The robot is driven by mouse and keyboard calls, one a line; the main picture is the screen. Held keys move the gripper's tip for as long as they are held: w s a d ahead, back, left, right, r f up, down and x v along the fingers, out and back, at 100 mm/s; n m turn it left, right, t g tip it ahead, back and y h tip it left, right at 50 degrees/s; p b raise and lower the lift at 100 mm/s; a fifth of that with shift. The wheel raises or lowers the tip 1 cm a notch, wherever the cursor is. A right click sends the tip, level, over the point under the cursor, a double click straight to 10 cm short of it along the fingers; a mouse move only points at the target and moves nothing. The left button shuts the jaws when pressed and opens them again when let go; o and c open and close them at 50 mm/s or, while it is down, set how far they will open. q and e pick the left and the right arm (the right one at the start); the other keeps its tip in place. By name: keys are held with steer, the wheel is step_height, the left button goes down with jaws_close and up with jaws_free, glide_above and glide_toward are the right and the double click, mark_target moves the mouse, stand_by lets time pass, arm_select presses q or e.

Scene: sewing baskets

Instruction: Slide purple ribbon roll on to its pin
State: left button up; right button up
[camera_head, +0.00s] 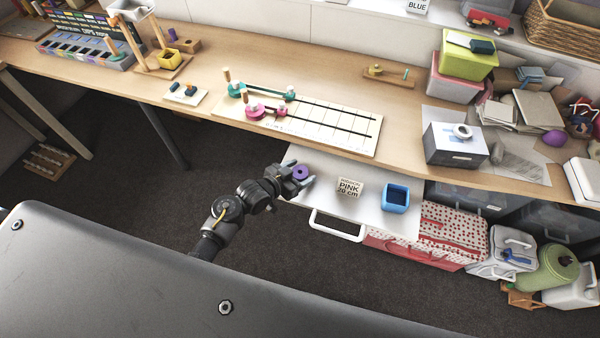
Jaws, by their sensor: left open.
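The purple ribbon roll (301,172) is a small spool with a dark centre. It sits on the white pull-out shelf (322,186), near its left end. My left gripper (297,180) is open at the roll, its fingers beside the roll's near left side. At this size I cannot tell whether they touch it. On the table, a pale ruled board (345,137) holds pink (256,110) and teal (237,90) rolls near wooden posts at its left end. I cannot tell which pin is for the purple roll. My right gripper is not in view.
A grey box (455,146) stands on the wooden table (400,100). The shelf's white handle (338,228) sticks out in front.

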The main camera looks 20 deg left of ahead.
arm_select(q)
steer(key=shift+c, duration=0.5)
steer(key=c, duration=0.9)
steer(key=shift+c, duration=0.3)
